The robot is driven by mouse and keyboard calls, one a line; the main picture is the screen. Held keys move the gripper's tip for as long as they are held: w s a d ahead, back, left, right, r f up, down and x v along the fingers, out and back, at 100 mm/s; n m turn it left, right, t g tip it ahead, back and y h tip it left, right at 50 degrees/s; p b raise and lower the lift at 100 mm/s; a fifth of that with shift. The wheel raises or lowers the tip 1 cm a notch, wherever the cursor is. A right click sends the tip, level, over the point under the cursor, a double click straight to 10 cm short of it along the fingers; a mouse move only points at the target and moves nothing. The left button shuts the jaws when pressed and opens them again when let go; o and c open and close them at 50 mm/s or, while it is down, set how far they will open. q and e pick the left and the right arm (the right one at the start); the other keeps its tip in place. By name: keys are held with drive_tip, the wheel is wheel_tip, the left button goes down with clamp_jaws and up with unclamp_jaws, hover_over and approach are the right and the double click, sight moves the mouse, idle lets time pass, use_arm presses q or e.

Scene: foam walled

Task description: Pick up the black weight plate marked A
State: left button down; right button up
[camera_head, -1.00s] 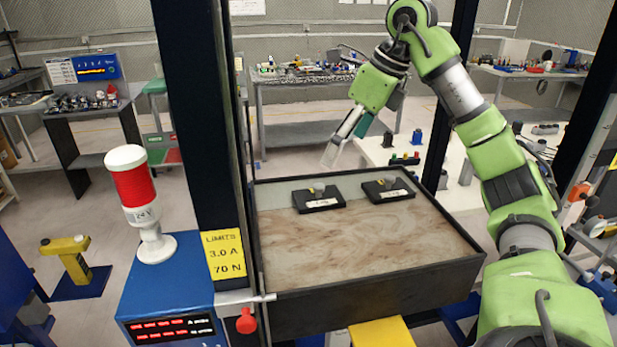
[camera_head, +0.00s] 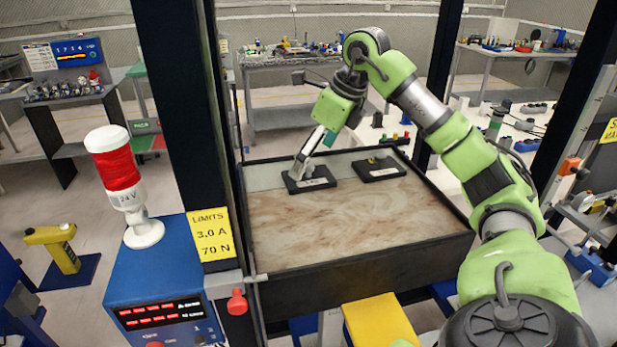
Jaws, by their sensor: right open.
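Two flat black plates lie in the dark-walled tray (camera_head: 350,265). The left plate (camera_head: 318,184) and the right plate (camera_head: 389,172) each carry a small pale label, too small to read, so I cannot tell which is marked A. The right plate has a small yellowish piece on top. My right gripper (camera_head: 298,172) is open, pointing down at the left plate. Its fingers hide that plate's knob and far part. Whether they touch it I cannot tell. My left gripper is out of view.
The tray has raised walls, and its front floor is bare. A dark post (camera_head: 185,110) stands at its left. A blue box (camera_head: 165,285) carries a red-and-white beacon (camera_head: 118,175). A yellow block (camera_head: 380,322) sits below the tray's front.

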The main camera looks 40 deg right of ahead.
sight(309, 166)
drive_tip(key=x, duration=0.3)
drive_tip(key=shift+w+f, duration=0.1)
drive_tip(key=shift+c, duration=0.4)
drive_tip(key=shift+a, duration=0.15)
clamp_jaws()
